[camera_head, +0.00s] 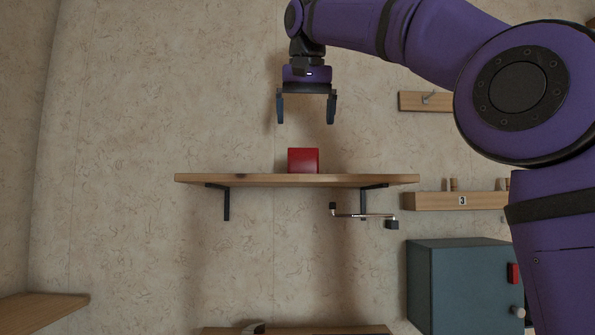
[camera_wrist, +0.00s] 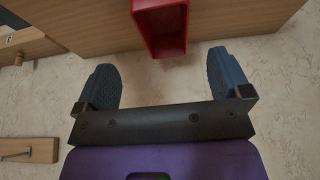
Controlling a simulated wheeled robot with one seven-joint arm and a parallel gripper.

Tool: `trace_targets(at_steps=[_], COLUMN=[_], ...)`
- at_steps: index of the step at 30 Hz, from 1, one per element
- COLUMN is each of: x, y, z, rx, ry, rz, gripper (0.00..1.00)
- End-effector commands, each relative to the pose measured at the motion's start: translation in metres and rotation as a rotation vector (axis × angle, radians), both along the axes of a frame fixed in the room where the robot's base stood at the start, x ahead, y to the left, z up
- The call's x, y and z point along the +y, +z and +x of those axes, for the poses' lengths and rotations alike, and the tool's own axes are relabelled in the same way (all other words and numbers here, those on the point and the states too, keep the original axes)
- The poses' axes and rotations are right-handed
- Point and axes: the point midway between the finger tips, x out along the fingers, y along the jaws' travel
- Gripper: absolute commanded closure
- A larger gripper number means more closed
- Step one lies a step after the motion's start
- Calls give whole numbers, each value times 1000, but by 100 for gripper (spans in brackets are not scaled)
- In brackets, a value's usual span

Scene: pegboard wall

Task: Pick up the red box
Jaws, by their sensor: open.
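The red box (camera_head: 303,160) sits on the wooden wall shelf (camera_head: 230,180), a little right of the shelf's middle in the head view. In the wrist view the red box (camera_wrist: 163,27) shows at the top centre, beyond the fingertips, with an open-looking, hollow side. My gripper (camera_head: 306,122) points down above the box in the head view, its two fingers apart with nothing between them. In the wrist view my gripper (camera_wrist: 168,70) is open, and the box lies ahead of the gap between the fingers. A clear gap separates the fingertips from the box.
Under the shelf are black brackets (camera_head: 227,203) and a crank-shaped rod (camera_head: 362,215). To the right are a peg rail marked 3 (camera_head: 440,201), a hook board (camera_head: 422,102) and a blue-grey cabinet (camera_head: 455,285). The shelf left of the box is clear.

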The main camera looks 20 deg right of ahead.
Motion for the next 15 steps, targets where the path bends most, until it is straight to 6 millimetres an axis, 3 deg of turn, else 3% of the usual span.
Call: trace_targets(at_steps=[4, 15], x=[1, -4], y=[-4, -45], z=[5, 21], rx=[0, -1], ry=[-7, -7], rz=[1, 0], gripper=[4, 4])
